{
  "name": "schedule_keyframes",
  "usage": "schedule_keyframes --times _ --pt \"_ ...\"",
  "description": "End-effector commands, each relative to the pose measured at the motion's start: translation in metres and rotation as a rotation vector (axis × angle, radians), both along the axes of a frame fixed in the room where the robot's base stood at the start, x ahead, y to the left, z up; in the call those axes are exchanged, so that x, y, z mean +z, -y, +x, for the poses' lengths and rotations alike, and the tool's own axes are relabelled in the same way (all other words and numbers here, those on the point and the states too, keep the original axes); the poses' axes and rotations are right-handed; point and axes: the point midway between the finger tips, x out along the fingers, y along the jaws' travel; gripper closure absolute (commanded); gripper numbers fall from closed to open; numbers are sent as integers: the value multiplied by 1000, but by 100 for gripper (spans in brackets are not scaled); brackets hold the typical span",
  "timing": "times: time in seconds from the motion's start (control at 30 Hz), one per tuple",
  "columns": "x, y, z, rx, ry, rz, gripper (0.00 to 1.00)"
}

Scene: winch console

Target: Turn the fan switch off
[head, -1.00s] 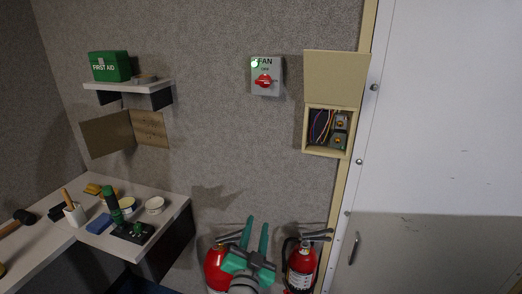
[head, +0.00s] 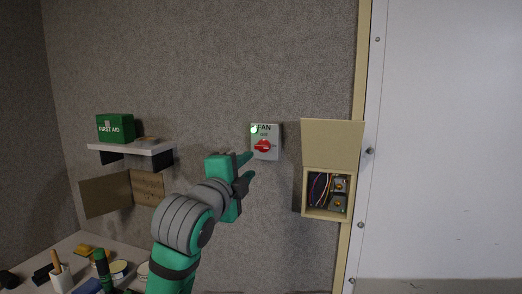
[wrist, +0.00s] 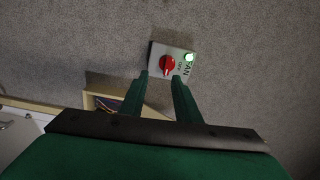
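The fan switch (head: 265,141) is a grey box on the wall with a red rotary knob (head: 263,146), "FAN" and "OFF" lettering, and a lit green lamp (head: 254,130). In the wrist view the knob (wrist: 167,64) lies ahead of the fingertips, and the lamp (wrist: 189,57) glows. The knob's pointer appears turned sideways, away from the OFF mark. My gripper (head: 250,167) is raised just left of and below the box in the head view. Its two green fingers are apart with nothing between them, and I see no clear contact with the knob.
An open beige wiring box (head: 326,193) with a raised lid hangs right of the switch, beside a white door (head: 440,150). A shelf (head: 130,147) with a green first aid box (head: 115,127) is at left. A cluttered bench (head: 85,262) is below.

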Motion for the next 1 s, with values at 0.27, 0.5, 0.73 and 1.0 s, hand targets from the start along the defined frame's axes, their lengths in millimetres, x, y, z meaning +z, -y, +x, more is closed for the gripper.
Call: schedule_keyframes --times 0.27,0.5,0.73,1.0 --pt "21 2 0 6 6 77 70" --pt "20 16 33 0 5 75 70" --pt "20 29 71 0 6 75 70" --pt "20 36 95 1 7 74 70"
